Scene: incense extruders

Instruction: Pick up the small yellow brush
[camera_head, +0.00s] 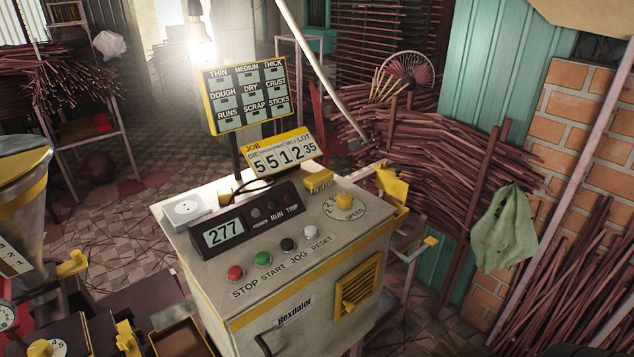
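A small yellow block-like item (319,181) with a fringed or ridged lower edge lies on the top of the grey control cabinet (290,307), near its back edge. It may be the small yellow brush, but it is too small to be sure. It sits behind the black display box (246,224) and left of the yellow speed knob (344,200). Neither of my grippers is in view.
A sign board (248,97) and a job counter (278,154) rise behind the cabinet top. Red, green, black and white buttons line its front. Yellow-trimmed machinery (22,190) stands at left. Incense stick bundles (430,160) and a green cloth (506,228) are at right.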

